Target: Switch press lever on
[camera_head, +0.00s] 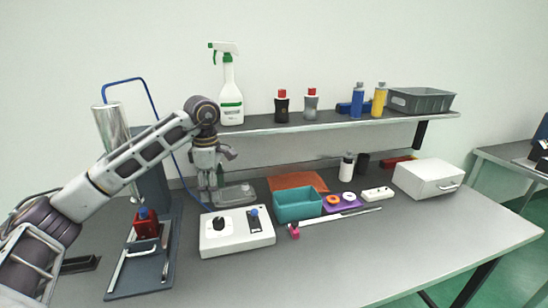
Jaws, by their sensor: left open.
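A white control box (238,245) stands on the table in the centre left. It carries a black knob (218,224) on its left and a small blue-tipped lever (254,212) on a dark plate on its right. I cannot tell which way the lever is set. My left gripper (208,194) points down behind the box's left part, apart from the lever and to its left. It is open, with nothing seen between its fingers. A press-like machine with a dark blue-grey base (150,278) and a metal cylinder (112,138) stands at left, partly hidden by my arm. My right gripper is out of view.
A grey tray (246,188) lies behind the box, a teal bin (298,208) to its right. A shelf (330,124) with a spray bottle (230,97) and several bottles runs along the back. A white drawer box (425,181) stands at right. The front right table is clear.

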